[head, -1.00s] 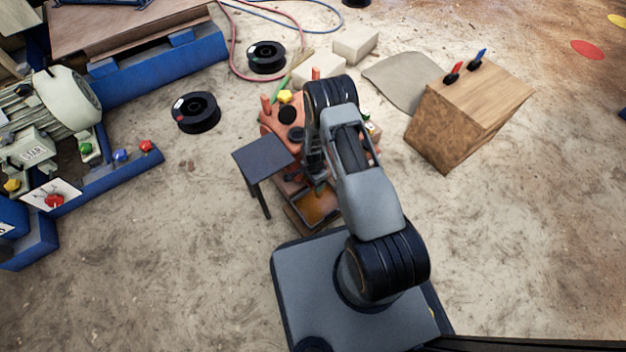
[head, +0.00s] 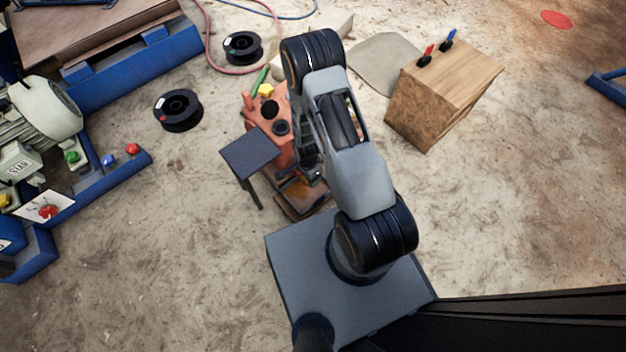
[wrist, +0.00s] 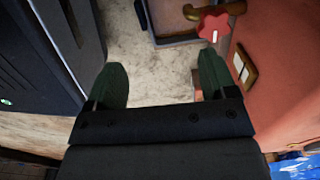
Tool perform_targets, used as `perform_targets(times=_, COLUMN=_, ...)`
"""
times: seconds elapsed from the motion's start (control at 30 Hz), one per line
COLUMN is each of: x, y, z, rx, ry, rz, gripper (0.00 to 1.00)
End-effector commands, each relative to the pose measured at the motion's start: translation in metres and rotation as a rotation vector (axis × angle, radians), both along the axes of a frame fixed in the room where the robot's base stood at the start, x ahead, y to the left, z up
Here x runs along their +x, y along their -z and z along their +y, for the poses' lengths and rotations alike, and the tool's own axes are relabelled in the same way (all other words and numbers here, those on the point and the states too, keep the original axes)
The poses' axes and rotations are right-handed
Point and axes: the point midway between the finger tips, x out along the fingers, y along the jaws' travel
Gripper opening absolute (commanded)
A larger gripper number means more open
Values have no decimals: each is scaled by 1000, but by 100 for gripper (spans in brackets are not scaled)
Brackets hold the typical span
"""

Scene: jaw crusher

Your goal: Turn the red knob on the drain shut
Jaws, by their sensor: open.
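A red lobed knob (wrist: 216,27) with a white mark sits by a brass pipe (wrist: 196,12) beside the orange-red machine body (wrist: 285,75) in the wrist view. My gripper (wrist: 163,72) is open and empty, its green fingers apart. The knob is ahead of it, above the right finger in the picture, and not between the fingers. In the head view the orange machine (head: 262,118) stands partly behind my arm, which hides the drain knob. A tray with brown contents (head: 303,193) is low at the machine's front.
A small dark table (head: 250,153) stands left of the machine. A wooden block (head: 440,95) with red and blue handles is to the right. A blue bench (head: 115,170) with other coloured knobs is at left. Bare floor lies between.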

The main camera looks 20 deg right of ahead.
Motion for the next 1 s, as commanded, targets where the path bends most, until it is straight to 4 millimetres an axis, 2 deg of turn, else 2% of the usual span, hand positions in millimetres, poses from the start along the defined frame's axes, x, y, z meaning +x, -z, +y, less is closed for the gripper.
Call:
perform_targets(times=0.03, x=-10, y=-8, z=0, rx=0, ry=1, rz=1, gripper=78)
perform_targets(times=0.2, x=-35, y=-18, z=0, rx=0, ry=0, rz=1, gripper=78)
perform_targets(times=0.4, x=-52, y=-24, z=0, rx=-1, ry=0, rz=-1, gripper=78)
perform_targets(times=1.0, x=-57, y=-25, z=0, rx=-1, ry=0, rz=-1, gripper=78)
